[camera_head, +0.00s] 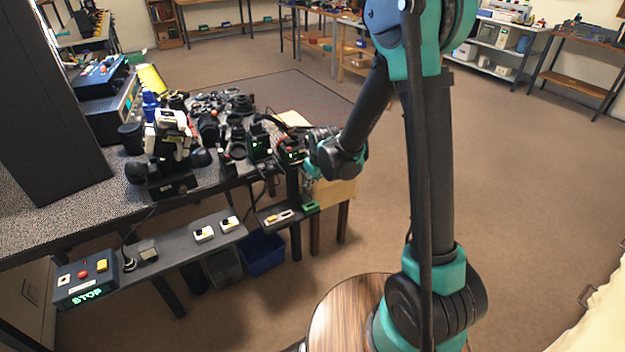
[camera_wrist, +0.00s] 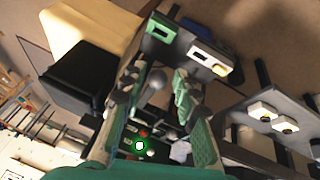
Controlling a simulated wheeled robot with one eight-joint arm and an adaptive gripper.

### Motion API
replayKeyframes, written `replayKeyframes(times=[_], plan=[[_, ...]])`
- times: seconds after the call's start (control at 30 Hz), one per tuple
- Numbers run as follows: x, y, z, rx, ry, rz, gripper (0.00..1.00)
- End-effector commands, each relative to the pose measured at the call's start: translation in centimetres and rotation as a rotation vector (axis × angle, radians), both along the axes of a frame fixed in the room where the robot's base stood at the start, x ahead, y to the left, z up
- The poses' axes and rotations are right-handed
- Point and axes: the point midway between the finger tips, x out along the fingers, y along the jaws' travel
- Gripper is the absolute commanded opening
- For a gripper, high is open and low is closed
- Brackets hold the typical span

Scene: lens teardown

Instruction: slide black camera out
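Several black camera bodies and lenses crowd the table; I cannot tell for sure which is the task's black camera. One black camera-like body (camera_head: 260,145) stands upright near the table's right end. Another dark device (camera_head: 291,150) with small red and green spots sits just right of it, close to my gripper (camera_head: 314,152). In the wrist view my gripper (camera_wrist: 158,74) has its green fingers spread apart. Dark parts and a grey rounded knob (camera_wrist: 154,84) show between them, with no clear grip on anything. The fingertip contact is unclear in the head view.
The table (camera_head: 40,228) holds a white-and-black device (camera_head: 170,140) and stacked equipment (camera_head: 105,105) at left. A lower shelf (camera_head: 190,245) carries switches and a control box (camera_head: 86,283) reading STOP. A blue bin (camera_head: 262,252) stands below. Open floor lies right of the table.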

Motion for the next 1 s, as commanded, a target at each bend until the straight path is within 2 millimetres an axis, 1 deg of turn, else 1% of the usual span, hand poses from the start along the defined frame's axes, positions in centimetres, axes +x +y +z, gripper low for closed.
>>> replayKeyframes(times=[0.23,0.37,1.0], plan=[[0.0,0.0,0.2,0.001,-0.002,0.0,0.3],[-0.3,-0.1,1.0,0.001,-0.002,0.0,0.3],[-3.8,-1.4,8.6,0.001,-0.001,0.0,0.3]])
